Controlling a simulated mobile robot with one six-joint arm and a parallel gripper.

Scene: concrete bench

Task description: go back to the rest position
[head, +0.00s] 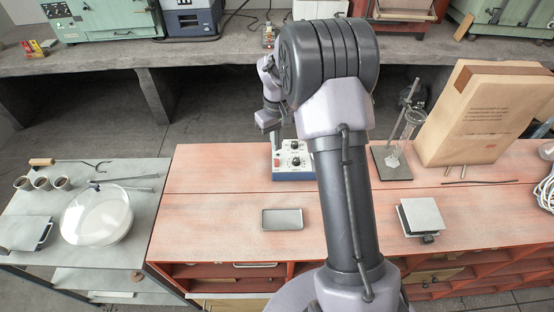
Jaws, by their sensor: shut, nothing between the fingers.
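My arm rises from the bottom middle of the head view and bends over at a large dark joint. My gripper (276,138) hangs small at the left of that joint, above the back edge of the red bench (215,170). It is shut and empty. The gripper is in front of or above a white and blue box with knobs (293,160); the exact gap cannot be told. The arm hides part of the bench middle.
A small grey tray (282,219) lies on the bench left of my arm. To the right are a glass on a stand (397,153), a big brown package (488,115) and a square plate device (421,216). A grey cart (140,200) holds a round clear dish (97,215).

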